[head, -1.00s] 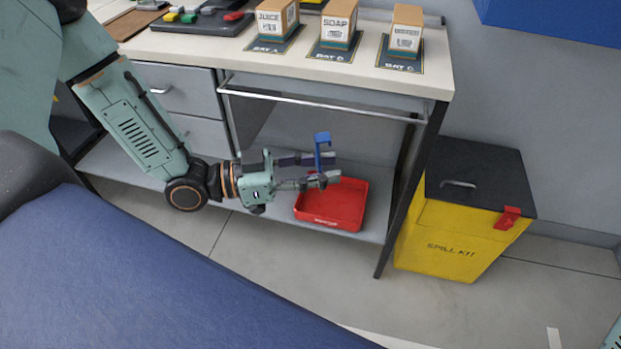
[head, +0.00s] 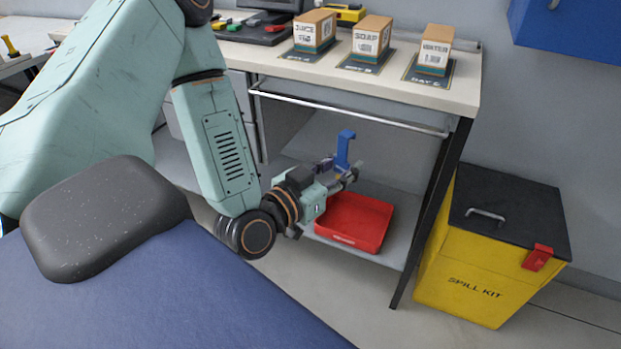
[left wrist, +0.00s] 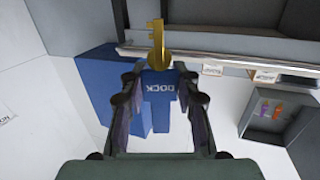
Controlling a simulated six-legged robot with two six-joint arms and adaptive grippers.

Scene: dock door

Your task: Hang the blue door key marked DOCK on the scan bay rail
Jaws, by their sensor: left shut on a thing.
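The blue door key (head: 344,150) stands up from my left gripper (head: 346,175), its hooked top uppermost, below the bench top. In the left wrist view the blue tag (left wrist: 158,86) reads DOCK and a brass key shape (left wrist: 156,48) shows at its end. My left gripper (left wrist: 158,110) is shut on the blue tag there. The scan bay rail (head: 345,108) is a bare silver bar under the bench's front edge. In the head view the key is below the rail and apart from it. My right gripper is not in view.
A red tray (head: 355,222) sits on the lower shelf, under the gripper. Three boxes, JUICE (head: 313,32), SOAP (head: 371,38) and a third (head: 435,50), stand on the bench top (head: 467,92). A yellow spill kit (head: 470,285) stands right of the bench leg.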

